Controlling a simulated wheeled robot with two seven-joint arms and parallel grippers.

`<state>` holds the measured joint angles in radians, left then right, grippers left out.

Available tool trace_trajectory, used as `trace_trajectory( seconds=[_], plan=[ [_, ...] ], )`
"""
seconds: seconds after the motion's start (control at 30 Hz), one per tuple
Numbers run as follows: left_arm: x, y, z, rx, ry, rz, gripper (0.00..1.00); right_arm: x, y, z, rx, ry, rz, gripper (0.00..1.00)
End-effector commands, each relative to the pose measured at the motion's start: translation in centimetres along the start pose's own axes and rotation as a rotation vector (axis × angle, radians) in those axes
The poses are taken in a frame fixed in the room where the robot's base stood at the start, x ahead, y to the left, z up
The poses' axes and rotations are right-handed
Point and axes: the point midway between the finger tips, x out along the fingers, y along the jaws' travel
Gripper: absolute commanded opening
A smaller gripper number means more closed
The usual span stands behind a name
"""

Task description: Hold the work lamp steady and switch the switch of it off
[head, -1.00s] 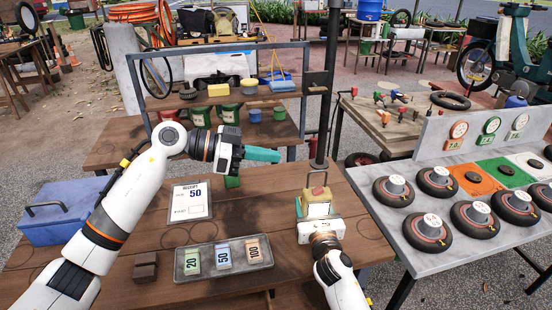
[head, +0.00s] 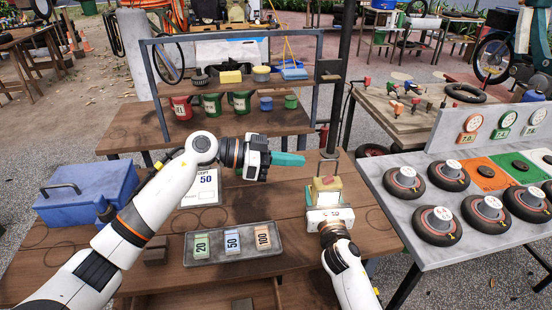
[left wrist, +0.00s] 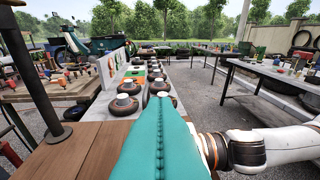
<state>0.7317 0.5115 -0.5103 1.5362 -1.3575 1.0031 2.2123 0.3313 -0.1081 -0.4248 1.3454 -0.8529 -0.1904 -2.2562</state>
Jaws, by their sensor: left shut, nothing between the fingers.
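A small yellow block-like body with a red part on top (head: 326,184), which I take for the work lamp, stands on the wooden bench, right of the middle in the head view. My right gripper (head: 328,205) is right at it from the near side. Its fingers are mostly hidden, so I cannot tell how they sit on it. My left gripper (head: 288,159) is shut and empty, up and left of the lamp, apart from it. Its teal fingers (left wrist: 160,125) fill the middle of the left wrist view, pressed together. The lamp does not show in that view.
A grey tray with number cards (head: 233,258) and a receipt card (head: 202,192) lie on the bench (head: 290,225). A blue toolbox (head: 85,195) stands at left. A dark post (head: 338,90) rises behind the lamp. A grey table with several round items (head: 430,250) is at right.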

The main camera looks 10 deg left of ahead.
Motion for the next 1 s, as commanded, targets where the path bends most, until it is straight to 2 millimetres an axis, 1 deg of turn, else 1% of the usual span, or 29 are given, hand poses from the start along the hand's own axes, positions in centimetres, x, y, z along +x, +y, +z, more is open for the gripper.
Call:
trace_trajectory(
  seconds=[0.03, 0.17, 0.33, 0.53, 0.87, 1.0],
  plan=[
    [1.3, -0.1, 0.1, -0.001, -0.003, -0.004, 0.0, 0.0, 0.0, 0.0, 0.0, 0.0, 0.0, 0.23],
    [4.0, -0.1, 0.1, -0.001, -0.002, -0.004, 0.0, 0.0, 0.0, 0.0, 0.0, 0.0, 0.0, 0.23],
    [5.7, -0.1, -1.8, -0.004, -0.001, -0.001, 0.0, 0.0, 0.0, 0.0, 0.0, 0.0, 0.001, 0.23],
    [6.6, 0.0, -2.8, -0.001, 0.001, 0.0, 0.0, 0.0, 0.0, 0.0, 0.0, 0.0, 0.001, 0.23],
    [6.7, 0.0, -2.9, 0.0, 0.001, 0.0, 0.0, 0.0, 0.0, 0.0, 0.0, 0.0, 0.001, 0.23],
    [6.9, 0.0, -2.8, 0.005, 0.04, -0.002, 0.0, 0.0, 0.0, 0.0, 0.0, 0.0, 0.001, 0.23]
  ],
)
